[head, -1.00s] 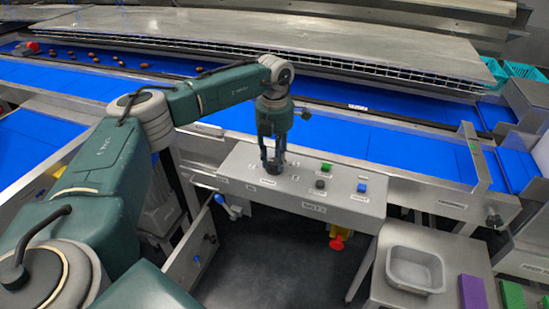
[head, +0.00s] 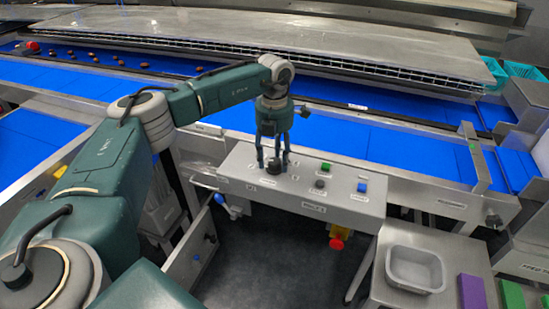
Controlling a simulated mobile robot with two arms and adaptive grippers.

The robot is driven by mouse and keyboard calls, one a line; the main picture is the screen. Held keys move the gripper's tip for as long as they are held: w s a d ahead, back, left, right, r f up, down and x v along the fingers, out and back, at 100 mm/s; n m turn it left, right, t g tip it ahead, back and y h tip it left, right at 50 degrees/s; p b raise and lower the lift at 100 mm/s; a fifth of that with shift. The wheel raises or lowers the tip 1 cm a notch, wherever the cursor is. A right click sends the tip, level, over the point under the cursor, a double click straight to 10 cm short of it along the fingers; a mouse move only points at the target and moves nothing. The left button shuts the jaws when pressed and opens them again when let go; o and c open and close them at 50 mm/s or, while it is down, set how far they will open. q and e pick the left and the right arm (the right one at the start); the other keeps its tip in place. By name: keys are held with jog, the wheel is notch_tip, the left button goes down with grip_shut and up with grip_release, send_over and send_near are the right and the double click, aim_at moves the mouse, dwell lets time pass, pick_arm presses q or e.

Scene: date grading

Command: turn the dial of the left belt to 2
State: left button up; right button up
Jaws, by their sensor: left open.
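My left gripper (head: 272,160) points straight down over the grey control box (head: 345,199). Its fingers are open, one on each side of a dark dial (head: 273,167) on the box top. I cannot tell whether a fingertip touches the dial. The dial's pointer and the numbers around it are too small to read. A second dark knob (head: 320,183) sits to the right on the same box. My right gripper is not in view.
A green button (head: 326,168) and a blue button (head: 362,187) stand on the box. Blue belts (head: 340,134) run behind, with dates (head: 93,54) at the far left. A metal tray (head: 414,270) sits at the right.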

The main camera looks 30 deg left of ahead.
aim_at(275, 161)
pick_arm(q)
notch_tip(275, 161, up, 12)
dwell(0.4)
jog(key=shift+f, duration=0.1)
dwell(0.4)
